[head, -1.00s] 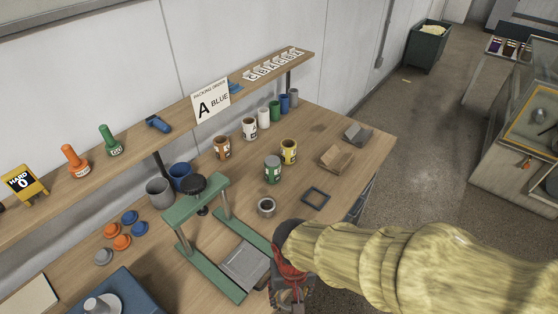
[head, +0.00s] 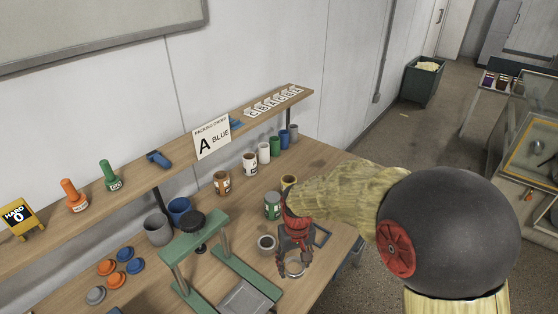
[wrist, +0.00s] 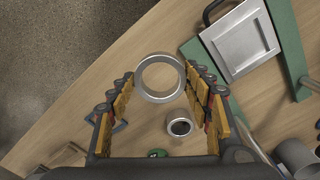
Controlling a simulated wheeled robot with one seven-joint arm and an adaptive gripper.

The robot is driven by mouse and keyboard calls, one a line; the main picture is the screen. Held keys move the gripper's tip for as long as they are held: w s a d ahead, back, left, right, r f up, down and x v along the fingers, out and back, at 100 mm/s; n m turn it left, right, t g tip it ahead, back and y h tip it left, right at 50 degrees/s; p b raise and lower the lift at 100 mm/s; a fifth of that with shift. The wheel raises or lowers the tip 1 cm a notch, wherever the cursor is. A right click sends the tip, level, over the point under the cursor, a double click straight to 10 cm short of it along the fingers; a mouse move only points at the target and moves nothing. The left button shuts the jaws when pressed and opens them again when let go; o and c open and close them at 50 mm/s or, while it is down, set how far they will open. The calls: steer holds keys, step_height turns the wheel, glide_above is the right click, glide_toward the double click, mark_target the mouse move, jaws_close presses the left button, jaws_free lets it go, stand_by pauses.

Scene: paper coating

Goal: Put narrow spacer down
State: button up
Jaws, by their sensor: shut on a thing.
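The narrow spacer, a pale metal ring (wrist: 142,88), sits between the fingertips of my gripper (wrist: 158,76) in the wrist view. In the head view my red and dark gripper (head: 294,250) points down, with the ring (head: 294,269) at its tips. The gripper is shut on the ring. The ring lies level over the bench top, close to its right edge; whether it touches the wood I cannot tell. A second, smaller grey ring-shaped piece with a dark middle (head: 266,244) stands just left of the gripper, and it also shows in the wrist view (wrist: 179,127).
A green press frame (head: 222,240) with a grey plate (head: 246,299) stands left of the gripper. A green can (head: 272,206) stands behind.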

mark_target(336, 267)
steer(key=shift+m, duration=0.7)
steer(key=w+d+f, duration=0.1)
steer(key=d, duration=0.1)
steer(key=w+d+f, duration=0.3)
steer(key=d, duration=0.1)
steer(key=shift+w+d+f, duration=0.3)
steer(key=shift+d+f, duration=0.05)
steer(key=shift+m, duration=0.9)
steer(key=d+f, duration=0.1)
steer(key=d, duration=0.1)
steer(key=d+f, duration=0.2)
steer(key=d, duration=0.1)
steer(key=d+f, duration=0.2)
steer(key=shift+d, duration=0.4)
steer(key=shift+r, duration=0.1)
